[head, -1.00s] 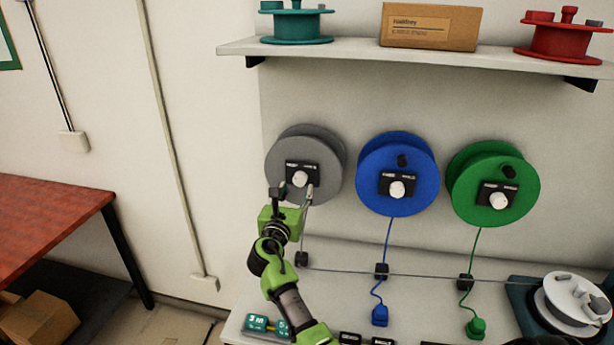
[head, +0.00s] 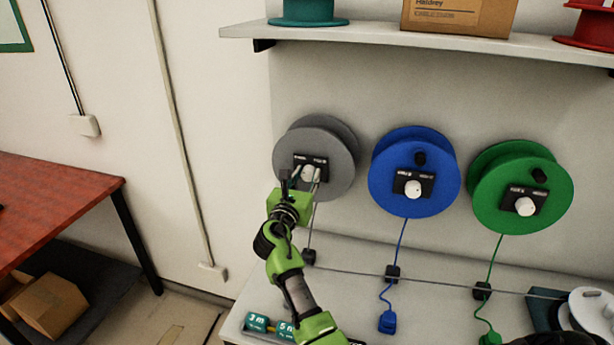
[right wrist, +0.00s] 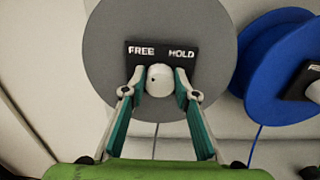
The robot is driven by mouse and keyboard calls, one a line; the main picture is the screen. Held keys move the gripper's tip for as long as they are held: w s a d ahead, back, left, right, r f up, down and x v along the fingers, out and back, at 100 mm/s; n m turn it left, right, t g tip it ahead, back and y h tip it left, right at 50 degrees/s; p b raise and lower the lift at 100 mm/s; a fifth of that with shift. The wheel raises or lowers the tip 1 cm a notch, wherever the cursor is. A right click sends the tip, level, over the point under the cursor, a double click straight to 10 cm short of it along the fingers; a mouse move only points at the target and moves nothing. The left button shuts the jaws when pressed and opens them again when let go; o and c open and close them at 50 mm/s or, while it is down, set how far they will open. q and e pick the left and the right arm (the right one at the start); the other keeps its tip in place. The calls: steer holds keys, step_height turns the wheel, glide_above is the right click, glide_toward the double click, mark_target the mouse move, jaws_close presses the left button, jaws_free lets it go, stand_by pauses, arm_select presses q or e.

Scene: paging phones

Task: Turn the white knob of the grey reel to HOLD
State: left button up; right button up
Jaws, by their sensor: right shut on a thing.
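The grey reel (head: 335,150) is on the back panel, left of the other reels. Its black plate (right wrist: 135,60) reads FREE at left and HOLD at right in the right wrist view. The white knob (right wrist: 160,80) is below these words, with a small dark dot on its left part. My right gripper (head: 303,176) is shut on the knob, one finger on each side; it also shows in the right wrist view (right wrist: 160,85). The fingers partly cover the plate in the head view. My left gripper is not in view.
A blue reel (head: 405,195) and a green reel (head: 550,215) with similar knobs hang to the right. Cords run down to the bench (head: 350,250). A shelf (head: 360,38) projects above. A red table (head: 50,205) stands at left.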

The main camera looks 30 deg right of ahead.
steer(key=shift+m, duration=0.3)
steer(key=shift+f+m+b, duration=0.1)
steer(key=shift+m+b, duration=0.65)
steer(key=shift+m, duration=0.35)
steer(key=m+b, duration=0.3)
steer(key=m, duration=0.2)
steer(key=shift+s+d+f, duration=0.1)
steer(key=shift+s, duration=0.05)
steer(key=m+b, duration=0.3)
steer(key=m, duration=0.1)
steer(key=m+b, duration=0.2)
steer(key=m, duration=0.1)
steer(key=shift+b, duration=0.35)
steer(key=shift+m+b, duration=0.8)
steer(key=shift+m, duration=0.5)
steer(key=shift+r, duration=0.2)
steer(key=shift+r+m, duration=0.1)
steer(key=shift+m, duration=0.3)
